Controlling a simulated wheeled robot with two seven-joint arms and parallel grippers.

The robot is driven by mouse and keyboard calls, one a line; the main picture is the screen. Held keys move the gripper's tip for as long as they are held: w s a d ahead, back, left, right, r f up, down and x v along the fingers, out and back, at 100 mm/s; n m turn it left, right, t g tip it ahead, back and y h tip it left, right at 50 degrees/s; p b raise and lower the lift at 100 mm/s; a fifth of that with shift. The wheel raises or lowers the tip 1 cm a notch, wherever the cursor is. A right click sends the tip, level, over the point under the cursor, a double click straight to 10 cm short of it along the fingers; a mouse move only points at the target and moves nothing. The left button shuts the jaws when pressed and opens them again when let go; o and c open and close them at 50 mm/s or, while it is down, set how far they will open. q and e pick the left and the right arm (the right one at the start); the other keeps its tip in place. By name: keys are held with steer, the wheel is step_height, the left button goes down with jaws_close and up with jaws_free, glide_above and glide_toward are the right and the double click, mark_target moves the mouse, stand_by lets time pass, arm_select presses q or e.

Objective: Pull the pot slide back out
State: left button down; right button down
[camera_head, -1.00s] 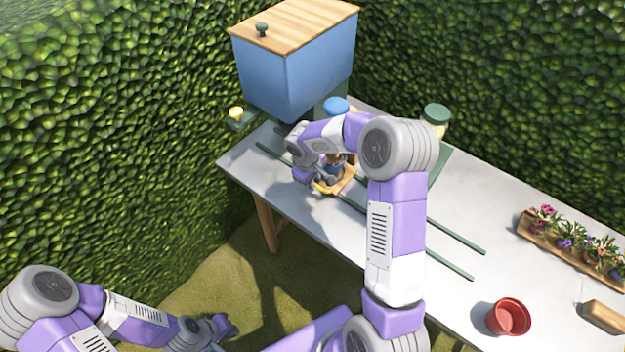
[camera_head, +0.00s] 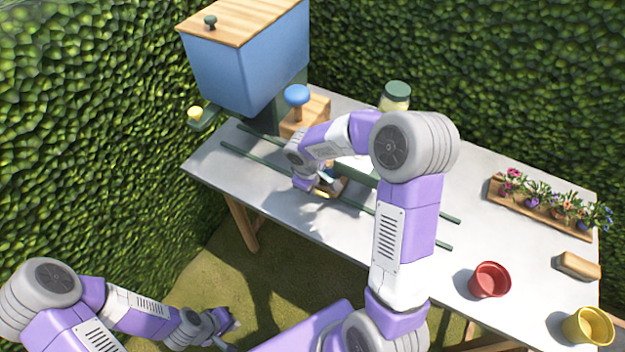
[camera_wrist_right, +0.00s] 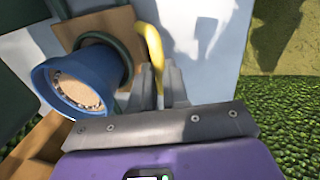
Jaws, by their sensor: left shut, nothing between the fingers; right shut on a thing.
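The pot slide is a small wooden board (camera_head: 338,188) on two green rails (camera_head: 250,158). In the right wrist view the board (camera_wrist_right: 98,27) carries a blue pot (camera_wrist_right: 60,82) filled with brown soil. A yellow handle (camera_wrist_right: 151,45) curves up at the board's edge. My right gripper (camera_wrist_right: 166,84) is shut on this handle; in the head view my arm partly hides the slide and pot. My left gripper (camera_head: 232,328) is shut and empty, low at the left, off the table.
A blue hopper (camera_head: 245,68) with a wooden lid stands at the rails' far left end. A wooden block with a blue knob (camera_head: 297,95) and a jar (camera_head: 395,96) stand behind. A red pot (camera_head: 489,280), yellow pot (camera_head: 588,327) and flower tray (camera_head: 535,208) are at right.

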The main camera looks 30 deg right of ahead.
steer(key=c, duration=1.1)
jaws_free()
steer(key=shift+r, duration=0.1)
steer(key=r, duration=0.2)
steer(key=r+p, duration=0.1)
steer(key=r, duration=0.2)
steer(key=a+r+p, duration=0.1)
steer(key=r, duration=0.1)
steer(key=shift+s+a+r, duration=0.1)
steer(key=shift+s+r, duration=0.05)
steer(key=shift+s, duration=0.25)
